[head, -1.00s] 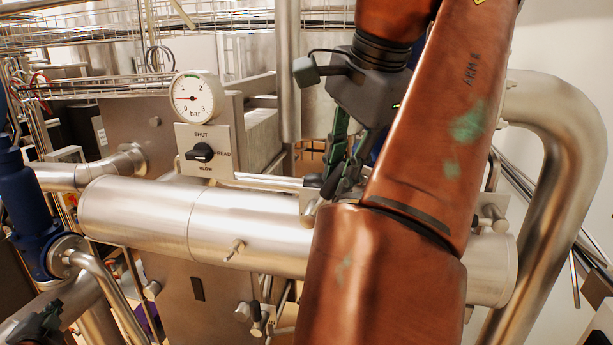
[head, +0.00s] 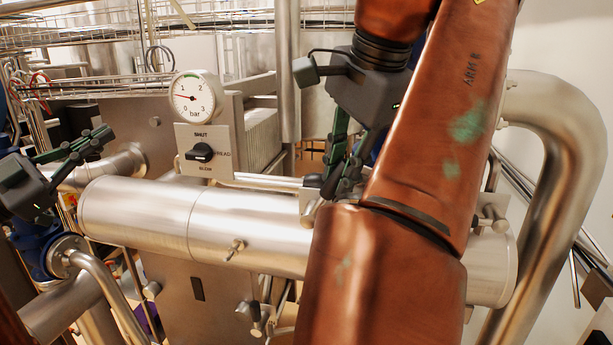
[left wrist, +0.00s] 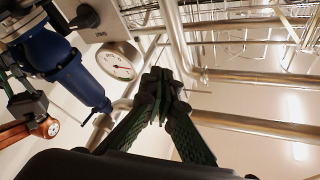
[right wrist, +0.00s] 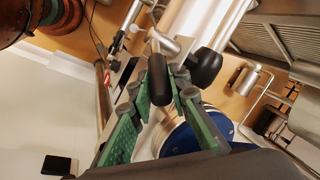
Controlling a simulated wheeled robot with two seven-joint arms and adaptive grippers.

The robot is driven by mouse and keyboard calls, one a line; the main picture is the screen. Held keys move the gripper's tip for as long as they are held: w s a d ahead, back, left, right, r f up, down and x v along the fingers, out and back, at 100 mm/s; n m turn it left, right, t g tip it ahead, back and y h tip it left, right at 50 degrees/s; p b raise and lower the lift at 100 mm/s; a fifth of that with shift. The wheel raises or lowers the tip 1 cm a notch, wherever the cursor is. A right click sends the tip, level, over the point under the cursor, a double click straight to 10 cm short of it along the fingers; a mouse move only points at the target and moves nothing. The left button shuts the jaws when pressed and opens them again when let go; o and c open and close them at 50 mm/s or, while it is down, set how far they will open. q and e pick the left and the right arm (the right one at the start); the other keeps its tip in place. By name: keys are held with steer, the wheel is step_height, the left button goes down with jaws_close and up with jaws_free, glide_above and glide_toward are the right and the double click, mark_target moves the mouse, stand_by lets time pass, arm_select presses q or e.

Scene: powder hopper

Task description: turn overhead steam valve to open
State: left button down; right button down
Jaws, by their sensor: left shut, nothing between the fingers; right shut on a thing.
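A white pressure gauge (head: 193,97) with a red needle stands above a metal plate (head: 216,142) lettered SHUT at the top. The plate carries a black knob (head: 201,153). Gauge (left wrist: 120,61) and knob (left wrist: 86,16) also show in the left wrist view. My left gripper (head: 103,137) is shut and empty, left of the plate and apart from it. In the left wrist view its fingertips (left wrist: 160,88) meet. My right gripper (head: 334,187) is partly behind my arm; in the right wrist view its fingers (right wrist: 160,86) are shut on a black handle (right wrist: 160,78). I cannot tell which part is the steam valve.
A thick steel pipe (head: 150,213) crosses below the plate. A bent pipe (head: 565,150) rises at the right. A blue fitting (left wrist: 65,65) is left of my left gripper in its wrist view. Wire trays (head: 70,30) run across the top. My copper-coloured arm blocks the centre right.

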arm_select(q)
steer(key=s+d+f+m+g+h, duration=0.1)
steer(key=d+f+m+g+h, duration=0.15)
steer(key=d+g+h, duration=0.75)
arm_select(e)
steer(key=shift+f, duration=0.1)
steer(key=shift+d, duration=0.1)
arm_select(q)
steer(key=m+g+y, duration=0.2)
steer(key=m+g, duration=0.1)
steer(key=g, duration=0.5)
glide_toward(330, 178)
step_height(330, 178, up, 5)
steer(key=d, duration=0.3)
steer(key=shift+d+f, duration=0.5)
steer(key=shift+d, duration=0.25)
steer(key=shift+d+f, duration=0.45)
steer(key=shift+d, duration=0.25)
steer(key=shift+d+f+y, duration=0.1)
steer(key=shift+d+y, duration=0.2)
steer(key=shift+d, duration=0.1)
steer(key=shift+s+d+f, duration=0.1)
steer(key=shift+d+f, duration=0.05)
steer(key=shift+f, duration=0.05)
arm_select(e)
steer(key=shift+a, duration=0.3)
